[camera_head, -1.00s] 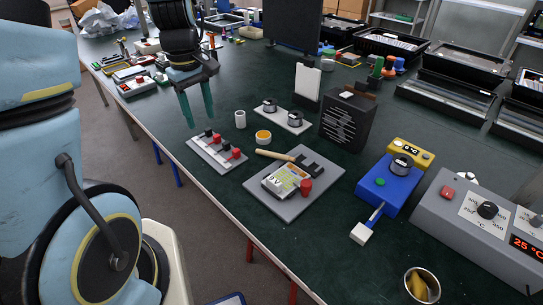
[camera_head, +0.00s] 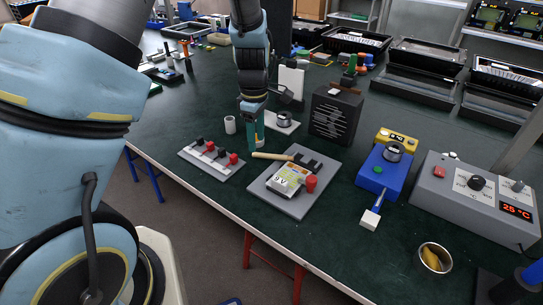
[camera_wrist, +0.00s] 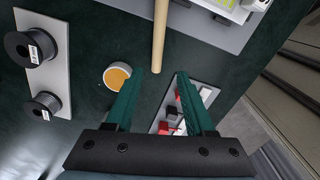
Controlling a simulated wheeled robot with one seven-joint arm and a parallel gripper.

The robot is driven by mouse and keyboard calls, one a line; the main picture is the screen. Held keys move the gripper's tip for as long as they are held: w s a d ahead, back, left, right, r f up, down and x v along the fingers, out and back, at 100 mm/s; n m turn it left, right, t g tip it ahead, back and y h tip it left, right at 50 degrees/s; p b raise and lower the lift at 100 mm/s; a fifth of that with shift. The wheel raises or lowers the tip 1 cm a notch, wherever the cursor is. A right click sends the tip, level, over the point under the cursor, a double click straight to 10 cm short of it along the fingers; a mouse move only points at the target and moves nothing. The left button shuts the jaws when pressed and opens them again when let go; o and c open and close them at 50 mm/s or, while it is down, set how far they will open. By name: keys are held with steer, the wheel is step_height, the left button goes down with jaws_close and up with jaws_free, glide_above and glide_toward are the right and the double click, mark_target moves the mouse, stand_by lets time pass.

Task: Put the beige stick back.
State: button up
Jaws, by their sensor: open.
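The beige stick (camera_head: 272,156) lies at the upper left edge of the grey board (camera_head: 292,207) that carries a 9 V battery block (camera_head: 289,179). One end points out past the board toward my gripper. In the wrist view the stick (camera_wrist: 160,35) runs down from the top, and its near end shows between my fingertips. My gripper (camera_head: 254,145) points down by that end in the head view. In the wrist view my gripper (camera_wrist: 160,72) has its two green fingers wide apart, with nothing held. Whether the fingers are level with the stick I cannot tell.
A white cup with orange contents (camera_wrist: 117,76) stands close beside my left finger. A strip with red and black terminals (camera_head: 212,158) lies left of the board. A spool plate (camera_wrist: 52,80), a black speaker box (camera_head: 336,115) and a blue box (camera_head: 384,172) stand around.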

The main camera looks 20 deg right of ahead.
mark_target(272, 157)
steer(key=f, duration=0.2)
steer(key=f+p, duration=0.1)
steer(key=f, duration=0.2)
steer(key=shift+w+d, duration=0.2)
steer(key=shift+r, duration=0.1)
jaws_close()
stand_by(0.3)
